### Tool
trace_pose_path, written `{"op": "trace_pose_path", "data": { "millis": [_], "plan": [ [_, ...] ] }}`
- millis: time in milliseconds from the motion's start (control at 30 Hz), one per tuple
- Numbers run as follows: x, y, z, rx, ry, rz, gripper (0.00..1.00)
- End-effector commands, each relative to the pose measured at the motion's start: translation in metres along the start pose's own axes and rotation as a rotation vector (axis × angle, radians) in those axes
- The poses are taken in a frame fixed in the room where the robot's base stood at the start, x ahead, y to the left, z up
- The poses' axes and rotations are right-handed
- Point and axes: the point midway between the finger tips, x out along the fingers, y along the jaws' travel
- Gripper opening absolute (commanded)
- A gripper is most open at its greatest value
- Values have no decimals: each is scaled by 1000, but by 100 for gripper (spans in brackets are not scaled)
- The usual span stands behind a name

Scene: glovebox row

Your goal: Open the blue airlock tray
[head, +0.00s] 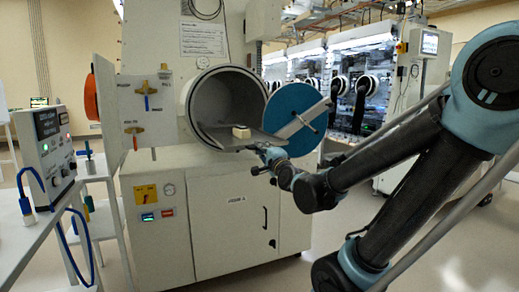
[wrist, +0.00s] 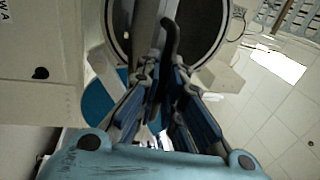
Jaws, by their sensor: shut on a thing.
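The airlock chamber (head: 222,92) is a round, open tube in the white cabinet. Its round blue door (head: 287,105) stands swung open to the right, and part of it shows in the wrist view (wrist: 97,108). The tray (head: 238,139) looks grey, lies level in the lower chamber and sticks out past the rim. My gripper (head: 268,157) is at the tray's front edge. In the wrist view my gripper (wrist: 168,75) is shut on the dark, curved tray handle (wrist: 170,38). The fingers partly hide the handle.
A small cream block (head: 241,132) sits on the tray. The open door and its bar (head: 303,118) are close above and right of my gripper. A bench with a control box (head: 48,140) stands at left. The floor in front of the cabinet looks clear.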

Motion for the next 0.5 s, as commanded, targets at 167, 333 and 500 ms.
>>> {"op": "trace_pose_path", "data": {
  "millis": [167, 333, 500],
  "plan": [
    [-8, 3, 0, 1, -2, 8, 0],
    [-10, 2, 0, 0, -2, 7, 0],
    [-11, 3, 0, 1, -2, 7, 0]
  ]
}}
